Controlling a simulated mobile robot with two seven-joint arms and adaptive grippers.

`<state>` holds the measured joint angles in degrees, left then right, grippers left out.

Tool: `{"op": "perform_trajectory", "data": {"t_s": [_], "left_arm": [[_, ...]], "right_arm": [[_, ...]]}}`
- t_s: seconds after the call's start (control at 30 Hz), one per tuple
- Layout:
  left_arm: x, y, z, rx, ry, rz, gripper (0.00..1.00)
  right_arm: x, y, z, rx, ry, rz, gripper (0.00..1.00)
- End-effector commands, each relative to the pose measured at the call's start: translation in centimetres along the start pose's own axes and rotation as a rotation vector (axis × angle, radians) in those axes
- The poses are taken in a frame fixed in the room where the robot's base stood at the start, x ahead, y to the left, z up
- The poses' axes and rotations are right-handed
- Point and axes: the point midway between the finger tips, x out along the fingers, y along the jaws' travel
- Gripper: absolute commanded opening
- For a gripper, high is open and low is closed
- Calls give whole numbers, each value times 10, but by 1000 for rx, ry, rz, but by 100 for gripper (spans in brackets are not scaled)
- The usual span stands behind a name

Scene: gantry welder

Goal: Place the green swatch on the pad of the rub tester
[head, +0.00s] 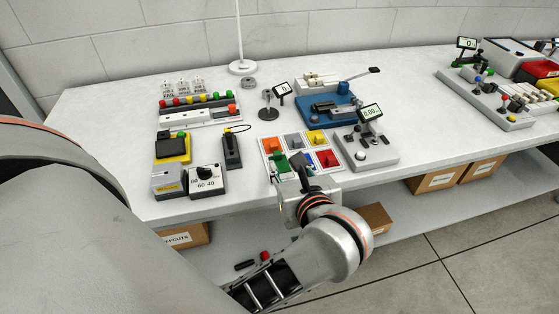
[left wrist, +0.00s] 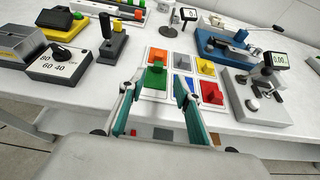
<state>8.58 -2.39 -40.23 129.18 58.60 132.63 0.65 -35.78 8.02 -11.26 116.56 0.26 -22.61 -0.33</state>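The green swatch (head: 280,164), a small block with an upright tab, lies on a white card at the front left of a group of coloured swatches. In the left wrist view the green swatch (left wrist: 154,76) shows ahead of and between the fingertips. My left gripper (head: 291,167) is over the front of the swatch group, open and empty; its spread fingers show in the left wrist view (left wrist: 157,86). A blue-based device (head: 345,112) with a lever arm stands behind the swatches and looks like the rub tester. I cannot make out its pad clearly. My right gripper is not in view.
Orange (head: 271,145), yellow and red swatches (head: 328,158) stand close around. A grey device with a display (head: 381,155) is to their right. The table (head: 420,120) is clear at centre right.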

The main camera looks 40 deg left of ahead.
Motion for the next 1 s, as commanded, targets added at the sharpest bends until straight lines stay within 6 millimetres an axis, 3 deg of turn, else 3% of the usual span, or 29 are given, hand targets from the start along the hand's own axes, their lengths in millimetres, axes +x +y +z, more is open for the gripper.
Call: {"op": "perform_trajectory", "data": {"t_s": [0.6,0.97,1.0], "left_arm": [[68,4,0,3,-6,5,33],[76,4,1,1,-3,4,33],[76,4,1,1,-3,4,23]], "right_arm": [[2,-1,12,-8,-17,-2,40],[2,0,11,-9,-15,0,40],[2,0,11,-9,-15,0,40]]}}
